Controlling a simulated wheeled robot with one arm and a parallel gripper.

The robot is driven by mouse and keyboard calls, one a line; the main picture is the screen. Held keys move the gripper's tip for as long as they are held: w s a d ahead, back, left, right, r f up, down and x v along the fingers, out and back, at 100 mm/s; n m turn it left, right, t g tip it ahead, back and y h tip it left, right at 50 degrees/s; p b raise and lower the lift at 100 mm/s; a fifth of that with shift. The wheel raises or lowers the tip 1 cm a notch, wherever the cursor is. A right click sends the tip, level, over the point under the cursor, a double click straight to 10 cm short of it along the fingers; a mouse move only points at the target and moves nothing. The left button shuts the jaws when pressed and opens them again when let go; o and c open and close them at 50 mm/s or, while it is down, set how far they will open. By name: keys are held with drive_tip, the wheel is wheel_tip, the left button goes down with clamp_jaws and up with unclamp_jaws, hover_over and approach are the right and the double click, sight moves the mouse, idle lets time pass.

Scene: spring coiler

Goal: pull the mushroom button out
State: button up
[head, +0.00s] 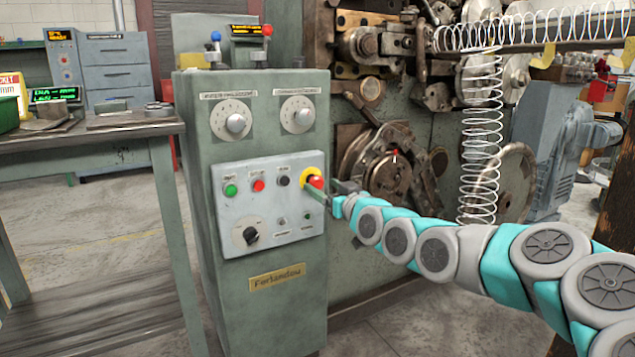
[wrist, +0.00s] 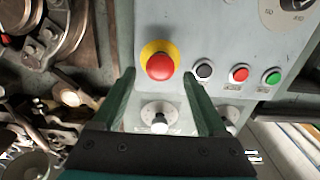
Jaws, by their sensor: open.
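The red mushroom button (head: 316,182) sits on a yellow ring at the upper right of the light grey control panel (head: 232,205). In the wrist view the mushroom button (wrist: 160,67) shows just beyond the fingertips, roughly midway between them. My gripper (head: 318,190) reaches in from the right at the panel's right edge, and a finger partly covers the button in the head view. In the wrist view my gripper (wrist: 158,72) is open, with a green finger on each side. No contact with the button is visible.
Beside the mushroom button are a black button (head: 283,181), a red button (head: 258,185) and a green button (head: 230,190). A black selector knob (head: 250,235) is lower left. The coiler machine (head: 390,170) with wire coils stands right of the cabinet; a table (head: 90,135) stands left.

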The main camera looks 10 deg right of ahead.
sight(318, 183)
drive_tip(key=shift+x, duration=2.1)
clamp_jaws()
